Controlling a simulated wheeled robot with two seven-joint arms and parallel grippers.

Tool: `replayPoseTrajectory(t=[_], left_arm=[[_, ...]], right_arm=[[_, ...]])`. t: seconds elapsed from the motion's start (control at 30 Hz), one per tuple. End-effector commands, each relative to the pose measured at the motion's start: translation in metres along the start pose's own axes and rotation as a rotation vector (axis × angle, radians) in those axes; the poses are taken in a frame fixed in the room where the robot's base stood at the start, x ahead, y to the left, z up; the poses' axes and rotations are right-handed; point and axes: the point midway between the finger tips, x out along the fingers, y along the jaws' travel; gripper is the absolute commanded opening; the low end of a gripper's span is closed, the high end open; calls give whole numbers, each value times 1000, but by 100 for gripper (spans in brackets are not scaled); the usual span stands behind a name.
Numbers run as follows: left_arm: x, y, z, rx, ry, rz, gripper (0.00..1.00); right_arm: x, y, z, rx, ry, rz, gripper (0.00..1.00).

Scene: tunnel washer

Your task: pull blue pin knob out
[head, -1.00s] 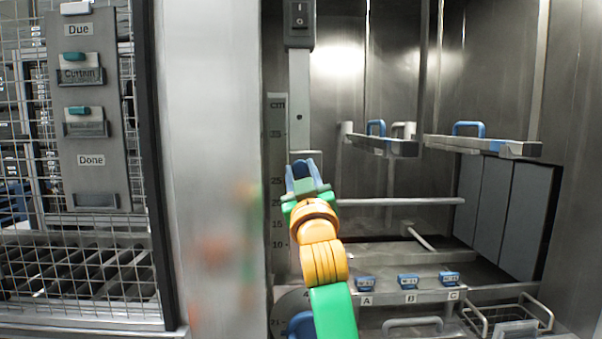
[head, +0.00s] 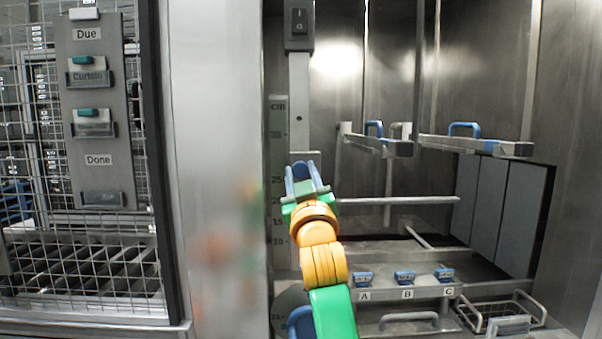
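My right gripper (head: 302,170) is in front of the grey upright column (head: 299,110) with the cm scale, at mid-height. Its two blue fingers point up and away from me and stand a little apart. A dark blue patch shows between the fingertips. I cannot tell whether it is the blue pin knob or part of the gripper. No pin knob shows clearly; the gripper covers that part of the column. Whether the fingers grip anything is unclear. My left gripper is not in view.
A black switch (head: 299,22) tops the column. Two bars with blue handles (head: 463,129) jut out at right. Blue-topped blocks (head: 404,278) sit on a ledge labelled A, B, C above a wire basket (head: 500,312). A steel post (head: 215,120) and card board (head: 97,120) stand left.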

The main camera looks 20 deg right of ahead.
Motion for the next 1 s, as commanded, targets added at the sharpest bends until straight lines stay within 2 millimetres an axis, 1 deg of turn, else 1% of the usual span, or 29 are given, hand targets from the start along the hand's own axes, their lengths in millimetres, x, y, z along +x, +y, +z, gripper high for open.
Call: replayPoseTrajectory(t=[0.07,0.2,0.23,0.27,0.3,0.33,0.57,0.67,0.83,0.9,1.0], left_arm=[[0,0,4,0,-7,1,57],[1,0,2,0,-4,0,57],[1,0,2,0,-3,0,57],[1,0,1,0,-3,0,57],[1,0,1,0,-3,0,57],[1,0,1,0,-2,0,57],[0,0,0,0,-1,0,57],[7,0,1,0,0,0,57],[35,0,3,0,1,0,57],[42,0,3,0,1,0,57],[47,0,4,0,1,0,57]], right_arm=[[0,-1,1,0,-1,-1,0],[0,-1,0,1,2,-1,0],[0,0,0,1,2,-1,48],[0,0,0,1,2,-1,57],[0,0,0,1,2,0,67],[0,0,0,1,2,0,71],[0,0,0,1,2,0,71],[-6,-1,2,1,4,1,71],[-42,-3,6,2,7,1,71],[-56,-2,5,2,6,1,71],[-69,-2,3,1,4,0,71]])
